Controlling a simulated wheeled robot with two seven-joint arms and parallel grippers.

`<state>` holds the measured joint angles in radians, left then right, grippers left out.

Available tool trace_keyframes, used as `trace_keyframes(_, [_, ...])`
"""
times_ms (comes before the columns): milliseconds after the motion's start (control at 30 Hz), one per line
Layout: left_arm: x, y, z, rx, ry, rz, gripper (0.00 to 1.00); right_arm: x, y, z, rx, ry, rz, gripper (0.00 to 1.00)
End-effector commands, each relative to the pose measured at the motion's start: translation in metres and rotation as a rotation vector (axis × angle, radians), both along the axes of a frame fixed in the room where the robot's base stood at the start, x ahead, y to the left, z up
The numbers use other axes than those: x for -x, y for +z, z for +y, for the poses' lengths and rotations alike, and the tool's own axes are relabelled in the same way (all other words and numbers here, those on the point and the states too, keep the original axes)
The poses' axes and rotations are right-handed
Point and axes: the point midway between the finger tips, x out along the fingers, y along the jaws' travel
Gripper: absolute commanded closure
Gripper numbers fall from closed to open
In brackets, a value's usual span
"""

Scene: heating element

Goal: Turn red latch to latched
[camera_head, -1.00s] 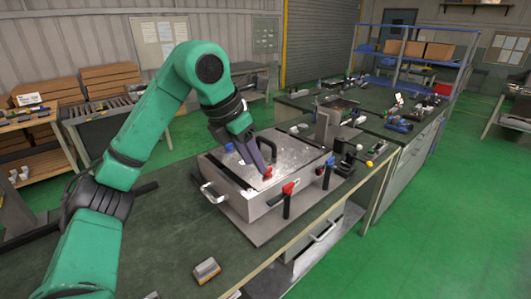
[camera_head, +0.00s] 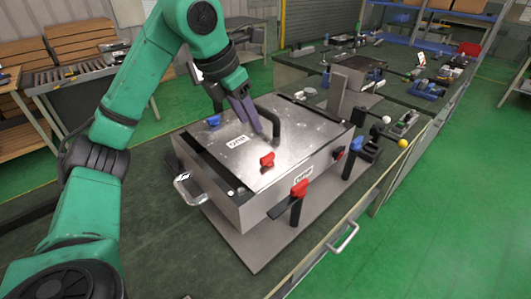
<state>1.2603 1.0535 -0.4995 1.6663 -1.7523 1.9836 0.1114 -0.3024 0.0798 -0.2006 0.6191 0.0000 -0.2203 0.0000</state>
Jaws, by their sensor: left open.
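A metal box (camera_head: 300,133) with a flat shiny lid stands on a grey base plate on the workbench. A small red latch (camera_head: 267,160) sits on the lid near its front edge. A matching blue latch (camera_head: 214,121) sits at the lid's left rear. My left gripper (camera_head: 259,131) points down with its dark fingers open, above and behind the red latch and apart from it. A black arched handle (camera_head: 278,120) on the lid is close to the fingers. Another red-topped lever (camera_head: 299,188) stands at the box's front side. My right gripper is not in view.
A silver side handle (camera_head: 187,190) sticks out at the box's left. A blue-topped lever (camera_head: 356,145) and small knobs are at the right. A second bench with tools (camera_head: 420,85) is behind. The bench's front left is mostly clear.

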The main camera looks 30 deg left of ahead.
Motion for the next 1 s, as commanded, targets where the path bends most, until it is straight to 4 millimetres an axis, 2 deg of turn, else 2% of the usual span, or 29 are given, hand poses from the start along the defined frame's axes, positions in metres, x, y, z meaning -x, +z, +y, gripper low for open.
trace_keyframes(500, [-0.043, -0.11, -0.015, 0.0, -0.001, 0.005, 0.53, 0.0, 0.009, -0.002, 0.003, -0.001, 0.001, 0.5])
trace_keyframes(667, [-0.049, -0.126, -0.017, 0.0, 0.0, 0.002, 0.53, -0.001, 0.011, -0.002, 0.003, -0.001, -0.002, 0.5])
trace_keyframes(900, [-0.05, -0.128, -0.017, -0.001, -0.001, 0.001, 0.53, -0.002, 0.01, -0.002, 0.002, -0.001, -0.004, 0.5])
trace_keyframes(967, [-0.05, -0.128, -0.017, -0.001, -0.001, 0.001, 0.75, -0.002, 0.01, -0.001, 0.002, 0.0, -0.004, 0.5])
trace_keyframes(1000, [-0.05, -0.128, -0.017, 0.0, 0.0, 0.001, 0.91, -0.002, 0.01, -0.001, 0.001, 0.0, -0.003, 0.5])
